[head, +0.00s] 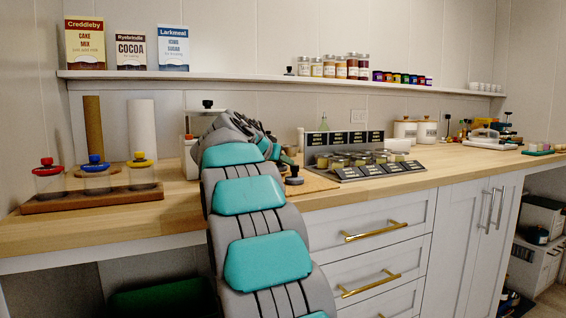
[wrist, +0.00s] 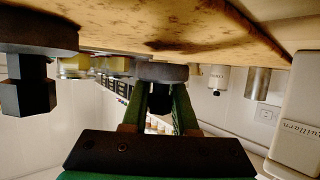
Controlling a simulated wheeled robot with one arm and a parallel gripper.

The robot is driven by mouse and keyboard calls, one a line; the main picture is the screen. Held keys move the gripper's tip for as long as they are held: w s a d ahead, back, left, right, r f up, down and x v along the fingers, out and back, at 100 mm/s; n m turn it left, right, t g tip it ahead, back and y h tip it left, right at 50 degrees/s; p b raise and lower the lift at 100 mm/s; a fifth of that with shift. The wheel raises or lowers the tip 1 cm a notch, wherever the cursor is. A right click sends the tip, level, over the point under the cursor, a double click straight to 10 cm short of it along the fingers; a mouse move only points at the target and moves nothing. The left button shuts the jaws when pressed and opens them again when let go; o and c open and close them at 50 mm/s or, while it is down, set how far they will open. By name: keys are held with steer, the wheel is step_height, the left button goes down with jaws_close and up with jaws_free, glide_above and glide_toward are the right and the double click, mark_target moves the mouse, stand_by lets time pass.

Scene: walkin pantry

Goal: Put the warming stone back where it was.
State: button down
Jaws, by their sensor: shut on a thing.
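In the wrist view, which shows the scene upside down, my gripper (wrist: 160,100) is shut on the black knob of a round grey disc, apparently the warming stone (wrist: 162,73). Its flat side faces a scorched wooden board (wrist: 215,30); I cannot tell whether they touch. A second dark disc with a faceted black knob (wrist: 28,85) is close to the camera at the left. In the head view, my arm hides most of my gripper, over the counter. A dark knobbed disc (head: 293,180) shows just right of my arm; I cannot tell which of the two it is.
A stepped rack (head: 365,165) of small jars stands right of my arm. A tray of lidded glass jars (head: 92,195) is at the left. A white canister (wrist: 297,120) is close at the right in the wrist view.

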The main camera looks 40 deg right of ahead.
steer(key=shift+f+b, duration=0.4)
steer(key=shift+f, duration=0.2)
steer(key=shift+f+b, duration=0.25)
steer(key=shift+b, duration=0.15)
steer(key=c, duration=1)
jaws_free()
steer(key=shift+f, duration=0.1)
steer(key=shift+c, duration=0.2)
steer(key=shift+o, duration=1.4)
steer(key=shift+f, duration=0.15)
steer(key=shift+o, duration=0.4)
steer(key=shift+f, duration=0.2)
steer(key=shift+r+p, duration=0.65)
steer(key=shift+p, duration=0.2)
steer(key=v, duration=0.8)
steer(key=r+b+v, duration=0.1)
steer(key=v, duration=0.3)
steer(key=shift+r, duration=0.15)
